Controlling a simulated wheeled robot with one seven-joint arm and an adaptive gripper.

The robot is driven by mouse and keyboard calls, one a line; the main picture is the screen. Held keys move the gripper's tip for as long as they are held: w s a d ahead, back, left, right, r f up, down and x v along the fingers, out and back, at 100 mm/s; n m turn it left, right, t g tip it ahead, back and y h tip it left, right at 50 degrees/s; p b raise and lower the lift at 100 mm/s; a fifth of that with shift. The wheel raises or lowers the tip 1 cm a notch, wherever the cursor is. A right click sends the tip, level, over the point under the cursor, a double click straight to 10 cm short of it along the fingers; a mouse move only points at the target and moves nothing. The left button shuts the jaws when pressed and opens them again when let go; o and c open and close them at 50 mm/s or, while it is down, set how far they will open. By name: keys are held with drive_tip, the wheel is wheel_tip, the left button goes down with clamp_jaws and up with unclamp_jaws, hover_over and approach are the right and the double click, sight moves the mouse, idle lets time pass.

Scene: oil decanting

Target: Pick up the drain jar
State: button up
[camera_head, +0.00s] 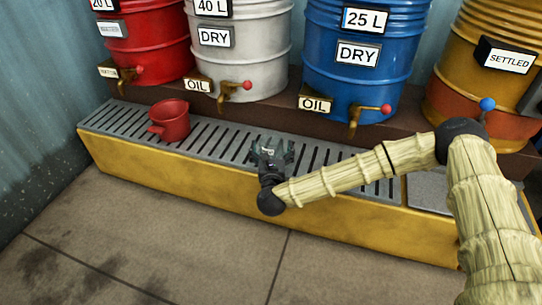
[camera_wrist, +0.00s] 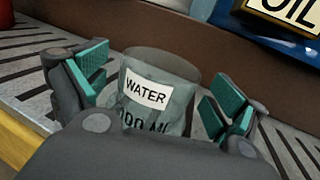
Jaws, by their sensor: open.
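A grey, see-through jar with a white WATER label (camera_wrist: 150,112) stands between the fingers of my gripper in the wrist view. I take it as the drain jar. A volume mark in ML below the label is partly hidden by the gripper body. My gripper (camera_wrist: 160,86) is open, with one green-padded finger on each side of the jar and a gap showing on both sides. In the head view my gripper (camera_head: 271,153) is low over the slatted grate, and it hides most or all of the jar.
The grate (camera_head: 215,140) tops a yellow-sided bench. Behind are red (camera_head: 150,40), white (camera_head: 240,65), blue (camera_head: 360,80) and yellow (camera_head: 490,85) drums with taps jutting forward. The floor in front is clear.

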drive_tip(key=shift+w, duration=0.7)
drive_tip(key=c, duration=1.1)
